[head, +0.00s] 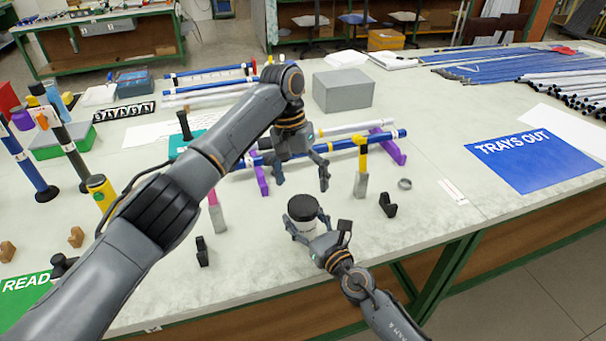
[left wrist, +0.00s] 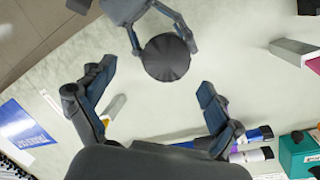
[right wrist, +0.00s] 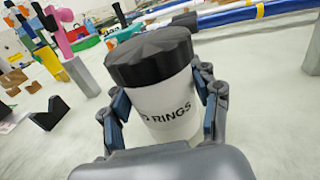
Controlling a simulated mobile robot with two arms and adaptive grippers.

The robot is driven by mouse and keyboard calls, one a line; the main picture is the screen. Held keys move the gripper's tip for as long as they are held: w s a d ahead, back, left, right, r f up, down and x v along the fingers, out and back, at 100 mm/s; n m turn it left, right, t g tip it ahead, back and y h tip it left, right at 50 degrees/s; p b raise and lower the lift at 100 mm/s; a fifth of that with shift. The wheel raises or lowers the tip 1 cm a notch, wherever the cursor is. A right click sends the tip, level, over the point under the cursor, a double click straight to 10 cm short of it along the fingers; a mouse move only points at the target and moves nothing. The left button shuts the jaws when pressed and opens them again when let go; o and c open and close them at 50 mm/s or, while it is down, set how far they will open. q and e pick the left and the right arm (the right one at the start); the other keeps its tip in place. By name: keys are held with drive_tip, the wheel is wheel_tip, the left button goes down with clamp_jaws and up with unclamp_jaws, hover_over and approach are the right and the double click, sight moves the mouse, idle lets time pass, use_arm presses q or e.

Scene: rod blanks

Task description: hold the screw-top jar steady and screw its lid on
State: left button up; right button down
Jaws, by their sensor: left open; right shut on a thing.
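The white screw-top jar (head: 303,227) stands near the table's front edge, and its "O RINGS" lettering shows in the right wrist view (right wrist: 167,108). The black ribbed lid (head: 302,207) sits on top of the jar; it also shows in the right wrist view (right wrist: 150,55) and from above in the left wrist view (left wrist: 166,57). How tightly it is screwed I cannot tell. My right gripper (head: 308,228) is shut around the jar's body, a finger on each side (right wrist: 162,100). My left gripper (head: 301,183) is open and empty above the jar, apart from the lid (left wrist: 157,78).
Small black holders (head: 388,205) and (head: 202,252) stand on either side of the jar. A yellow-and-grey post (head: 361,170), a grey ring (head: 405,184) and purple supports (head: 388,146) with blue rods are behind. The blue "TRAYS OUT" mat (head: 535,160) lies right.

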sight(303, 204)
use_arm(q)
drive_tip(key=n, duration=0.6)
drive_tip(key=shift+r+t+y, duration=0.25)
drive_tip(key=shift+t+y, duration=0.05)
drive_tip(key=n, duration=0.6)
drive_tip(key=shift+d+r, duration=0.1)
drive_tip(key=shift+r, duration=0.15)
drive_tip(key=n, duration=0.3)
drive_tip(key=n+y, duration=0.1)
drive_tip(key=n, duration=0.1)
drive_tip(key=shift+s+r+n+t, duration=0.1)
drive_tip(key=shift+r+n+t, duration=0.1)
drive_tip(key=shift+n+t, duration=0.2)
drive_tip(key=n, duration=0.4)
drive_tip(key=shift+d+r, duration=0.1)
drive_tip(key=shift+r, duration=0.1)
drive_tip(key=shift+f, duration=4.05)
